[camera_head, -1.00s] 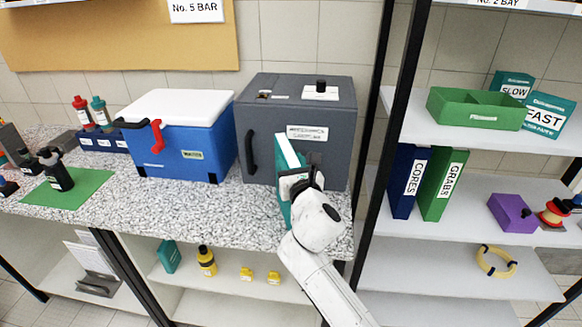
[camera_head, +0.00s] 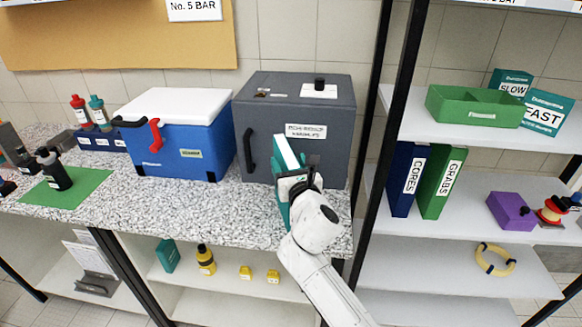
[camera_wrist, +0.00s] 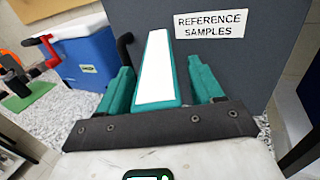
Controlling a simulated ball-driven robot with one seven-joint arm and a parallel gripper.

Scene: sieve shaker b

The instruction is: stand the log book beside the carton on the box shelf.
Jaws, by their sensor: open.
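A teal block with a white face (camera_head: 287,152), which looks like the log book, stands upright on the counter before the grey cabinet. In the wrist view this book (camera_wrist: 157,70) lies between the two teal fingers of my gripper (camera_wrist: 158,66), with narrow gaps at its sides. My gripper (camera_head: 291,184) is open around it and hides its lower part in the head view. Two teal cartons, marked SLOW (camera_head: 512,80) and FAST (camera_head: 546,112), stand on the upper shelf (camera_head: 420,125) at right. I cannot tell which carton is the task's.
The grey cabinet (camera_head: 335,120) stands close behind the book, and a blue cooler (camera_head: 190,150) is left of it. A green tray (camera_head: 475,107) fills much of the upper shelf. Binders (camera_head: 440,183) and a purple box (camera_head: 508,210) stand below. A black post (camera_head: 383,150) separates counter and shelves.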

